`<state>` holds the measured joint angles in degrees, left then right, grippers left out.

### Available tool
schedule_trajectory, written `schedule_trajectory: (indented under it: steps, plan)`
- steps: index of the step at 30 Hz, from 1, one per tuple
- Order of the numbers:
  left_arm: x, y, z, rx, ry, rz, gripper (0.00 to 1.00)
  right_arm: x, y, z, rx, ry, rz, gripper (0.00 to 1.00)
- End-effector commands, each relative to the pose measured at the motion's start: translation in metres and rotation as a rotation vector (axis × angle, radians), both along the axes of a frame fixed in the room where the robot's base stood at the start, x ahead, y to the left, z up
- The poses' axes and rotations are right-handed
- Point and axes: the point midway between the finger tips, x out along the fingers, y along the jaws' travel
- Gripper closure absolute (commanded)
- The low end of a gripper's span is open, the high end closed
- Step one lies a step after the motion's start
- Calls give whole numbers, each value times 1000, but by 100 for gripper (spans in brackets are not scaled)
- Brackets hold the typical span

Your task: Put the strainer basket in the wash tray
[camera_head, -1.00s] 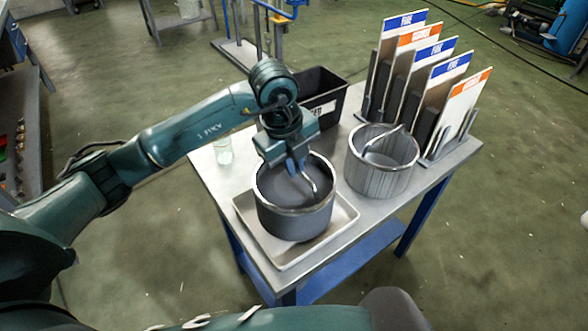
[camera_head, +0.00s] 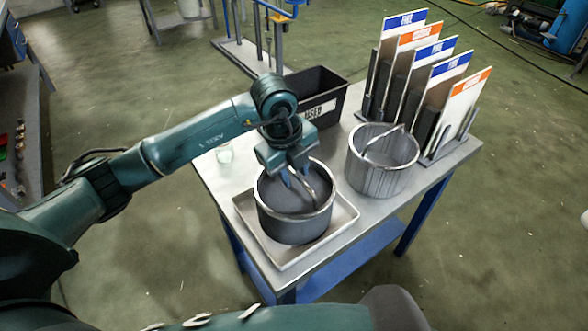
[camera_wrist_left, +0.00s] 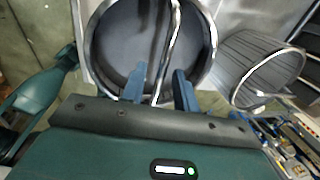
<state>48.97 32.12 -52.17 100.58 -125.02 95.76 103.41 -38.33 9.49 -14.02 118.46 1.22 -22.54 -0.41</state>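A round dark grey basket (camera_head: 295,226) with a bright rim and a hoop handle (camera_head: 322,192) stands upright in the shallow metal wash tray (camera_head: 343,224). In the left wrist view, the basket (camera_wrist_left: 118,45) lies in front of my left gripper (camera_wrist_left: 160,85). My left gripper (camera_head: 296,176) is open, with its fingers apart and over the basket's opening. The handle passes between the fingers, with a gap beside it. A second, ribbed metal basket (camera_head: 375,178) with its own handle stands on the table to the right, outside the tray. My right gripper is not in view.
A black bin (camera_head: 325,92) with a white label stands behind my left gripper. A rack of upright panels with blue and orange headers (camera_head: 440,85) stands at the back right. Bare tabletop (camera_head: 345,195) separates the baskets.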

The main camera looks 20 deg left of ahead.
Motion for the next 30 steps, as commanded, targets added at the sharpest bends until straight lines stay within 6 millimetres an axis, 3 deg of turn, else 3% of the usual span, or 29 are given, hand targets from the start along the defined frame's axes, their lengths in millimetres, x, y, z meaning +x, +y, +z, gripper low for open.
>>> schedule_trajectory:
  steps: [5,18,24,30]
  plan:
    - [-1,1,14,0,-4,0,70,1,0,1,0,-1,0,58]
    - [-14,12,101,-2,-5,0,70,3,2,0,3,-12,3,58]
    - [-18,14,118,1,-1,-1,70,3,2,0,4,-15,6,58]
    - [-19,14,120,1,1,0,70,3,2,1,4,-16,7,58]
